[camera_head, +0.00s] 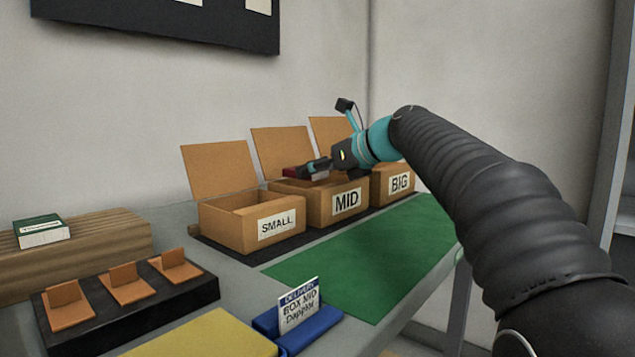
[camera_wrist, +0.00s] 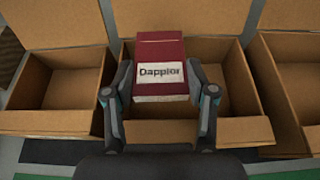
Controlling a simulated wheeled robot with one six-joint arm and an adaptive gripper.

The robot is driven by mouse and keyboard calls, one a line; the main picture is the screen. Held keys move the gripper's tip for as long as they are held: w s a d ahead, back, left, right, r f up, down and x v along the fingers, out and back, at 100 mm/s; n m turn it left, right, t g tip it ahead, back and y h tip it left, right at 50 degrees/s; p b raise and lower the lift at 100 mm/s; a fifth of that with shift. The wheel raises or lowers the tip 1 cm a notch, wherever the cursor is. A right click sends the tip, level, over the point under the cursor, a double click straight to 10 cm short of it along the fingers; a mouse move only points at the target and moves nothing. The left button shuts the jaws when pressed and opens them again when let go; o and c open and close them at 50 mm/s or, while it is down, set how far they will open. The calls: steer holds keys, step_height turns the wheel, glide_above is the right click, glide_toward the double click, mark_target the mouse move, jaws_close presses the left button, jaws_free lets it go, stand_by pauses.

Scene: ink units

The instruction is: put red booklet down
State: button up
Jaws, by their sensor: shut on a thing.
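My gripper (camera_head: 318,166) is shut on the red booklet (camera_wrist: 160,52). In the wrist view the booklet lies between my two fingers, with a white label reading "Dapplor". In the head view the red booklet (camera_head: 298,173) shows as a small dark red shape over the open MID box (camera_head: 322,205). The wrist view shows the MID box (camera_wrist: 245,130) below and behind the booklet. The booklet and my fingers hide part of the box's inside. A card (camera_head: 299,307) in a blue holder reads "DELIVERY BOX MID Dapplor".
The open SMALL box (camera_head: 235,232) stands left of MID and the open BIG box (camera_head: 380,186) right of it. Their raised lids stand behind. A green mat (camera_head: 370,260) in front is bare. A green and white booklet (camera_head: 42,232) lies on a wooden block at left.

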steer(key=shift+f, duration=0.7)
steer(key=shift+f, duration=0.4)
steer(key=shift+f, duration=0.2)
steer(key=o, duration=1)
steer(key=shift+s, duration=0.1)
steer(key=shift+r, duration=0.1)
